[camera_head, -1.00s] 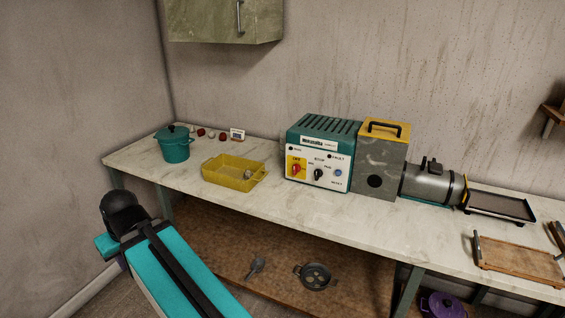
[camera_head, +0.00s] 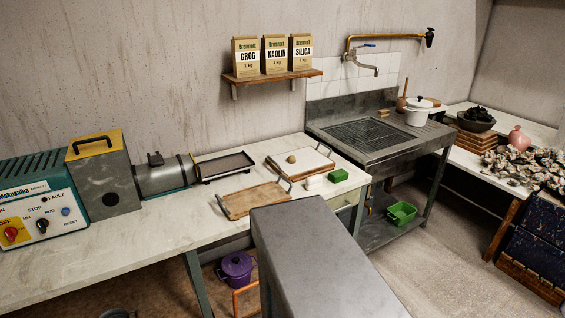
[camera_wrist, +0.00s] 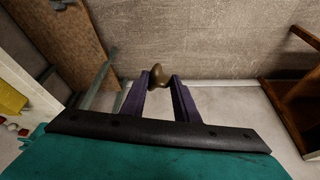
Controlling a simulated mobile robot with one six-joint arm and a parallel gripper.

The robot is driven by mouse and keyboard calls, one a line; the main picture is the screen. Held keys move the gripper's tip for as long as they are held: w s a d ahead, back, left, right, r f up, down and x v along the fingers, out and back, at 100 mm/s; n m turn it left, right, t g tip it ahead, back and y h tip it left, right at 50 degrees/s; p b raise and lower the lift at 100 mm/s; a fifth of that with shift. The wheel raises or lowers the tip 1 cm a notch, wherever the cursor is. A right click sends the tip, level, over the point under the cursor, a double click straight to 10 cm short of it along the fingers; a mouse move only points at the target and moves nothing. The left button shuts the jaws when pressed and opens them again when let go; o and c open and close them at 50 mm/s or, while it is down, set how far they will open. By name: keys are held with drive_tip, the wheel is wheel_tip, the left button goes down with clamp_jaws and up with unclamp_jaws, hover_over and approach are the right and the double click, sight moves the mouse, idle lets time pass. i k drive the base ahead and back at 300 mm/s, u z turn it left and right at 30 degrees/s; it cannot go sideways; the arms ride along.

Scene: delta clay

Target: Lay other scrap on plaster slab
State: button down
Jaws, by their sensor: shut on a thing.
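My gripper (camera_wrist: 160,84) shows only in the wrist view. Its two purple fingers are shut on a brown, rounded lump of scrap (camera_wrist: 158,74), held at the fingertips. In the head view, a pale plaster slab (camera_head: 312,161) with dark handles at its ends lies on the worktop. One small brown lump (camera_head: 291,159) sits on the slab, left of its middle. My gripper is out of the head view, so its distance to the slab cannot be told.
A wooden board (camera_head: 240,204) lies in front of the slab and a dark tray (camera_head: 225,166) to its left. A white block (camera_head: 314,182) and a green block (camera_head: 338,175) sit at its front right. The sink unit (camera_head: 375,141) stands to the right.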

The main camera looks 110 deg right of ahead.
sight(308, 157)
drive_tip(key=k, duration=2.4)
drive_tip(key=z, duration=2.25)
drive_tip(key=i, duration=0.15)
drive_tip(key=u, duration=0.9)
